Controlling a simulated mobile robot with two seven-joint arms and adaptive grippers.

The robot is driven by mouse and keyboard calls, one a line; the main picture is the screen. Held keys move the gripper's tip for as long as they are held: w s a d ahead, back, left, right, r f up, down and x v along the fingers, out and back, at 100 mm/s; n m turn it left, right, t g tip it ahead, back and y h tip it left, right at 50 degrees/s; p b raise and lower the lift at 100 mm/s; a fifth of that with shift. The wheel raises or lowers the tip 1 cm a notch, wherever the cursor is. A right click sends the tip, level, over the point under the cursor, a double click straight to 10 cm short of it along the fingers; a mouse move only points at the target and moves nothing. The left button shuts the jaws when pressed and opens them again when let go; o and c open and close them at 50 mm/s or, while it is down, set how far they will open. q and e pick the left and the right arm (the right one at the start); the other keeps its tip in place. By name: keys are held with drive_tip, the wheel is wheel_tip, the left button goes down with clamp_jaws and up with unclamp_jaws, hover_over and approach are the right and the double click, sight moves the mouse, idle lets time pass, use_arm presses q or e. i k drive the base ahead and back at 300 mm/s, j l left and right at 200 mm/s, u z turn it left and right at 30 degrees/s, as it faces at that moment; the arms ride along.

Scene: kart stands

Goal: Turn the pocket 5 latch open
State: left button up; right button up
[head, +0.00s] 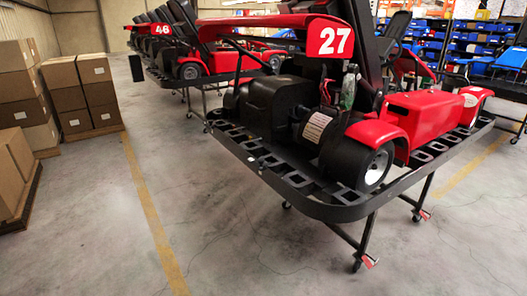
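A red and black kart numbered 27 (405,118) rests on a black wheeled stand (340,208) in the head view. The stand's rim has a row of slot-like pockets (290,180) along its near left side. A small pale spot (262,163) shows on that rim. I cannot make out pocket numbers, or tell which part is the pocket 5 latch or how it is turned. Neither of my grippers is in view.
Open concrete floor (110,220) with a yellow line (150,210) lies left of the stand. Stacked cartons (80,90) stand at the far left. Another kart numbered 46 (190,62) is behind on its own stand. Stand legs (365,240) have casters.

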sight(261, 161)
drive_tip(key=i+j+z, duration=0.15)
drive_tip(key=i+j, duration=0.25)
drive_tip(key=i+j+z, duration=0.1)
drive_tip(key=i+j, duration=0.25)
drive_tip(key=i+j+z, duration=0.15)
drive_tip(key=i+j, duration=0.2)
drive_tip(key=j, duration=0.15)
drive_tip(key=i+j+z, duration=0.15)
drive_tip(key=i+j, duration=0.2)
drive_tip(key=j, duration=0.15)
